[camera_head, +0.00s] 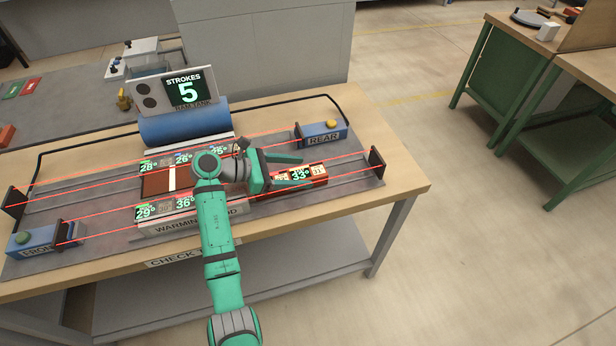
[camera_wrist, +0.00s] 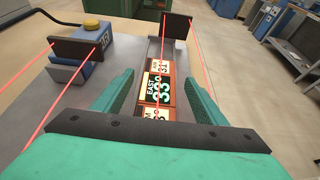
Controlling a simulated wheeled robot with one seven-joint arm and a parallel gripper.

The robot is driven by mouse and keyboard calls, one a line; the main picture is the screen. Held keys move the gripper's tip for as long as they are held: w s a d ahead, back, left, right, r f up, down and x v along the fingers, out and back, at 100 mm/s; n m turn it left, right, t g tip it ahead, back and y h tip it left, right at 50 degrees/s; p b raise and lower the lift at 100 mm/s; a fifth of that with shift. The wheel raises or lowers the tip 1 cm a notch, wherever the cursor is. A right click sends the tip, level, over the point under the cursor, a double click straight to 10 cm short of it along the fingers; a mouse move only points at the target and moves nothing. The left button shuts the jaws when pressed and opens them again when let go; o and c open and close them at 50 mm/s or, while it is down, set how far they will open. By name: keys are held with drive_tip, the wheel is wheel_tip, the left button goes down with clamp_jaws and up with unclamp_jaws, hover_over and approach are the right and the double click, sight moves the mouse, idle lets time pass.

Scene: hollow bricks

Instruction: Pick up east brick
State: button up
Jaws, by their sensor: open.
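The east brick (camera_head: 318,172) is reddish brown with a display reading 33 and lies on the right part of the grey rail bed. In the wrist view the brick (camera_wrist: 164,68) shows its EAST label lengthwise between my fingers; its near end is hidden by my gripper body. My gripper (camera_head: 304,172) is open, with its two green fingers reaching right on either side of the brick. In the wrist view my gripper (camera_wrist: 160,76) has one finger left and one right of the brick, with gaps on both sides. I cannot tell the fingertips' height over it.
Blue REAR box (camera_head: 322,134) and dark end plate (camera_head: 377,160) stand nearby. The warming bed (camera_head: 185,224) with several temperature displays lies left, partly under my arm. A blue tank (camera_head: 185,125) and STROKES 5 screen (camera_head: 190,90) stand behind.

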sight(316, 172)
drive_tip(key=shift+x, duration=1.35)
drive_tip(key=shift+f, duration=0.1)
drive_tip(key=shift+c, duration=0.3)
drive_tip(key=shift+w, duration=0.1)
clamp_jaws()
